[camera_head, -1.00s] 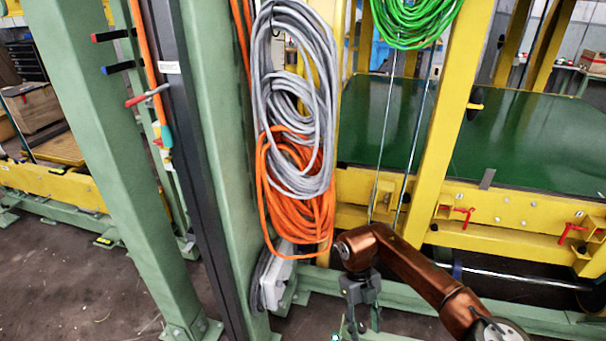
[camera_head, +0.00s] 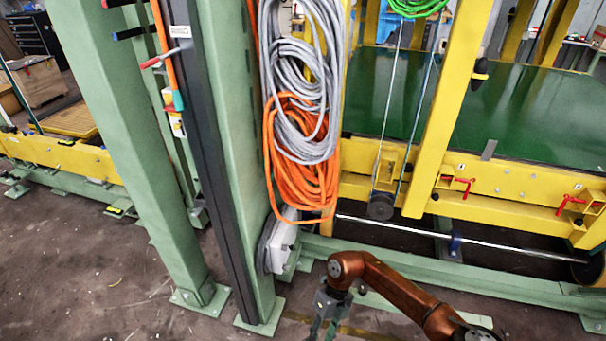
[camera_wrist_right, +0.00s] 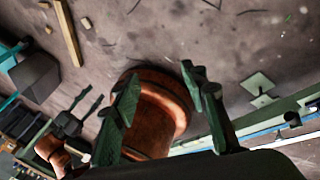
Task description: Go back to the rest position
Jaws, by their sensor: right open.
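My right arm, copper-coloured, comes in from the bottom right of the head view. Its gripper (camera_head: 322,325) points down at the lower edge, in front of the green floor beam and partly cut off. In the right wrist view the two fingers of this gripper (camera_wrist_right: 160,92) stand apart with nothing between them. A copper part of my own body shows behind the fingers. My left gripper (camera_wrist_right: 80,112) appears small and dark at the left of the wrist view, beside a copper link; its jaws are unclear. It is outside the head view.
Grey cables (camera_head: 297,85) and orange cables (camera_head: 305,185) hang on a green post (camera_head: 222,150). A yellow frame (camera_head: 440,125) with a green panel (camera_head: 540,115) stands at the right. A green floor beam (camera_head: 400,262) runs behind my right gripper. Open floor (camera_head: 85,265) lies lower left.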

